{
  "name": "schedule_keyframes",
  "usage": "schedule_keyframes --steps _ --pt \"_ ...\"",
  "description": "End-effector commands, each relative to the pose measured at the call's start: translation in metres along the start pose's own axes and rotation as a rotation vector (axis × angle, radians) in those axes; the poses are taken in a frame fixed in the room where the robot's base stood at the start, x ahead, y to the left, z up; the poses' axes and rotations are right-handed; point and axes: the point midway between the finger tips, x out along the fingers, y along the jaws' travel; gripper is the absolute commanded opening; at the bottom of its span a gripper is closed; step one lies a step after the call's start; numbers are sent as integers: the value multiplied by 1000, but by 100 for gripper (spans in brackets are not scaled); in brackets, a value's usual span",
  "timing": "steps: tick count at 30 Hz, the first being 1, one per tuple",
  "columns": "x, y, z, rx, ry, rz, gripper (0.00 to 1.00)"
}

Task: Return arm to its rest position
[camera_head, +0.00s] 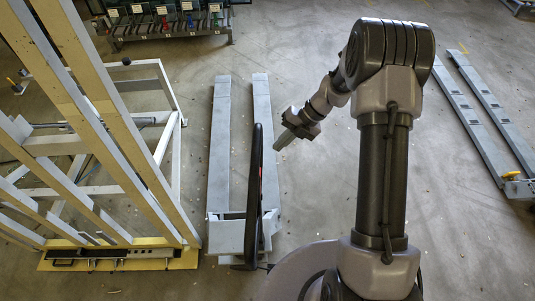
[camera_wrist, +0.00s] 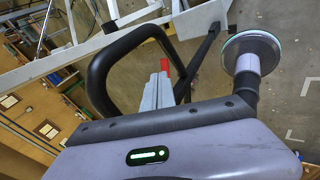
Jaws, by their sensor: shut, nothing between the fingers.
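My arm reaches up and bends over toward the left in the head view. My gripper (camera_head: 279,144) hangs above the floor, just right of the black loop handle (camera_head: 254,190) of the grey pallet truck (camera_head: 219,135). Its fingers are together with nothing between them. They look apart from the handle, but the depth between them is hard to tell. In the wrist view the black loop handle (camera_wrist: 104,70) shows close by, with a red part (camera_wrist: 165,66) inside the loop. Grey finger-like pieces (camera_wrist: 153,97) overlap the handle there.
A large slatted frame (camera_head: 120,130) leans at the left on a yellow-edged base (camera_head: 140,262). A rack with coloured items (camera_head: 170,25) stands at the back. Long grey rails (camera_head: 480,120) lie at the right. Floor between the pallet truck and rails is clear, apart from my arm.

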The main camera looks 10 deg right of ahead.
Motion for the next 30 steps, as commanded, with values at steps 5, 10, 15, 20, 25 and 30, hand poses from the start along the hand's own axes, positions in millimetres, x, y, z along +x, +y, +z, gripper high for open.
schedule_keyframes --steps 5,10,15,20,25,30 --pt "-33 -1 7 1 -2 0 0" --pt "-43 -1 8 1 0 0 0" --pt "-43 2 2 -203 -30 -37 0" --pt "-45 8 -40 -890 -83 -194 0" --pt "-30 -3 -111 -1668 -57 -432 0" --pt "11 -42 -179 -2372 89 -724 0"
